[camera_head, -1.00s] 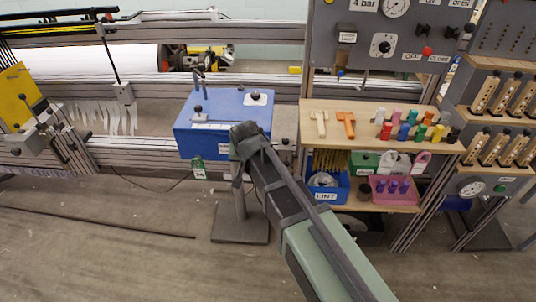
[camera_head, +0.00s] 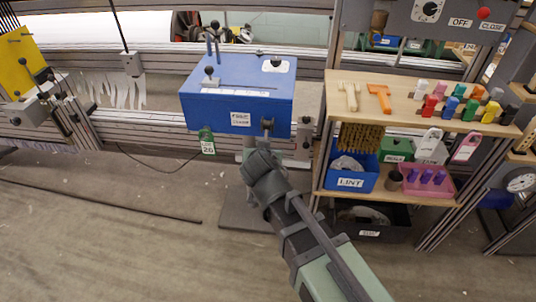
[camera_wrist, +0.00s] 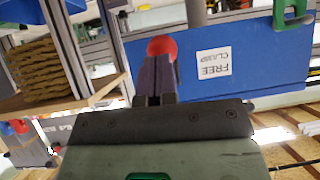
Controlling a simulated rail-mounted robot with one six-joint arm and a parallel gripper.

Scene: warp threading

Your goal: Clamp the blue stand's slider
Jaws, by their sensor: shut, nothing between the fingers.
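The blue stand (camera_head: 238,98) is a blue box on a post, with a slot and a black-knobbed slider (camera_head: 210,75) on top. In the wrist view the stand (camera_wrist: 240,70) appears upside down with a FREE/CLAMP label (camera_wrist: 213,63). There my gripper's fingers (camera_wrist: 158,62) are shut and empty, pointing at a red ball knob (camera_wrist: 161,46) right at their tips; whether they touch it is unclear.
A wooden shelf rack (camera_head: 400,105) with pegs, a blue LINT bin (camera_head: 350,181) and a pink tray (camera_head: 428,185) stands close on the right. A green tag (camera_head: 206,141) hangs at the stand's front left. Open floor lies in front.

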